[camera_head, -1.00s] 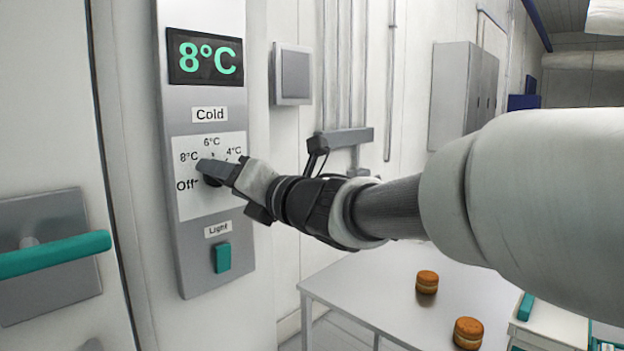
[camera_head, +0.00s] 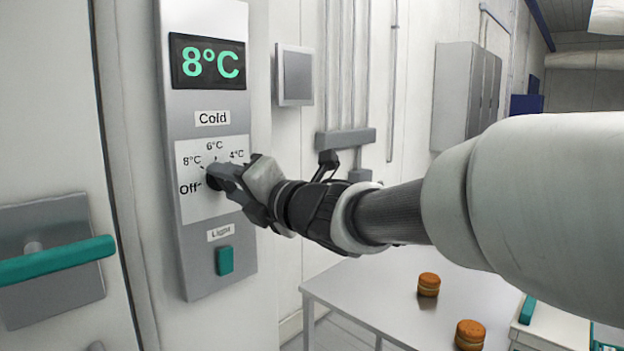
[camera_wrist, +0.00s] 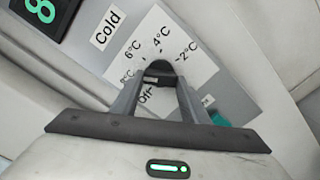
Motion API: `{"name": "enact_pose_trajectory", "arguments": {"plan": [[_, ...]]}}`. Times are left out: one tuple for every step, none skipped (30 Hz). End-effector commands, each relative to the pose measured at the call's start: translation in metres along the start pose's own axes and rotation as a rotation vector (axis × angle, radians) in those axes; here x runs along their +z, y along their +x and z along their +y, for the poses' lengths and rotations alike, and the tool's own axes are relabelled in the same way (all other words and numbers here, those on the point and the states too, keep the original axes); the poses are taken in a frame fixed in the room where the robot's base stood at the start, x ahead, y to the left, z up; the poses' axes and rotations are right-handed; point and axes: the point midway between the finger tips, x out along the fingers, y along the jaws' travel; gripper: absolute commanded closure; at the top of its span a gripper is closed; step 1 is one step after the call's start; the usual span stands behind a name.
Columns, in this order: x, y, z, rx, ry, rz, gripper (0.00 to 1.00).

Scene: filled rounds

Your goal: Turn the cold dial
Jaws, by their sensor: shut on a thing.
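The cold dial (camera_head: 212,182) is a dark knob on a white scale plate (camera_head: 192,210), marked Off, 8°C, 6°C and 4°C in the head view. The wrist view also shows a 2°C mark. My gripper (camera_head: 224,178) is at the plate with its grey fingers shut on the dial. In the wrist view, the fingers (camera_wrist: 157,85) stand either side of the dial (camera_wrist: 158,70), which is partly hidden. The display (camera_head: 207,62) above reads 8°C in green. I cannot tell exactly which mark the dial points to.
A green light switch (camera_head: 225,260) sits below the plate. A door with a green handle (camera_head: 55,260) is at the left. A metal table (camera_head: 390,285) with two round orange-brown pastries (camera_head: 428,285) stands at the lower right. A small grey wall box (camera_head: 295,75) is right of the panel.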

Motion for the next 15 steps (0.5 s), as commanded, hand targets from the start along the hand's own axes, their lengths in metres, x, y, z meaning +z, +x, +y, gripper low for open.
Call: {"name": "enact_pose_trajectory", "arguments": {"plan": [[0.0005, -0.0001, 0.001, -0.001, 0.046, 0.001, 0.82], [0.0005, -0.0001, 0.001, -0.002, 0.075, 0.001, 0.82], [0.0006, -0.0001, 0.0011, -0.002, 0.113, 0.001, 0.82], [0.0006, -0.0001, 0.0014, -0.002, 0.14, 0.001, 0.82], [0.0006, -0.0001, 0.0016, -0.002, 0.169, 0.001, 0.82], [0.0006, 0.0, 0.0019, -0.002, 0.207, 0.001, 0.82], [0.0007, 0.0, 0.0022, -0.002, 0.237, 0.001, 0.82], [0.0007, 0.0001, 0.0025, -0.001, 0.266, 0.001, 0.82], [0.0007, 0.0001, 0.0028, -0.001, 0.304, 0.001, 0.82], [0.0007, 0.0, 0.0029, -0.001, 0.332, 0.001, 0.82], [0.0007, 0.0, 0.003, -0.001, 0.36, 0.002, 0.82], [0.0007, 0.0, 0.0031, -0.001, 0.398, 0.002, 0.82], [0.0008, 0.0, 0.0032, -0.001, 0.427, 0.002, 0.82], [0.001, -0.0001, 0.0032, -0.001, 0.456, 0.002, 0.82], [0.0012, -0.0001, 0.0033, -0.001, 0.495, 0.001, 0.82]]}}
